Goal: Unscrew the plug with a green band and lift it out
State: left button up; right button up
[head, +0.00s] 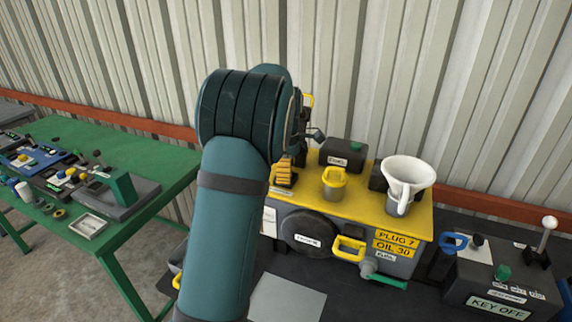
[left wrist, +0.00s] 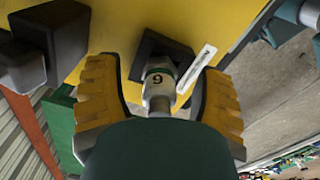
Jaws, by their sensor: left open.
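In the left wrist view a pale plug (left wrist: 158,92) marked 6, with a green band near its top, stands at a dark square block on the yellow top (left wrist: 125,20). My left gripper (left wrist: 158,78) is open, with one yellow finger on each side of the plug. Gaps show between the fingers and the plug, so I see no contact. In the head view my left gripper (head: 284,173) is over the left end of the yellow-topped machine (head: 310,196). My own arm hides the plug there. My right gripper is not in view.
A white funnel (head: 408,176), a yellow cap (head: 334,182) and dark blocks stand on the machine. A green-handled valve (head: 385,280) sticks out in front. A key-off panel (head: 500,295) is at right. A green table (head: 150,160) with gear is at left.

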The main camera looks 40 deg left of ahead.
pick_arm(q)
grip_shut()
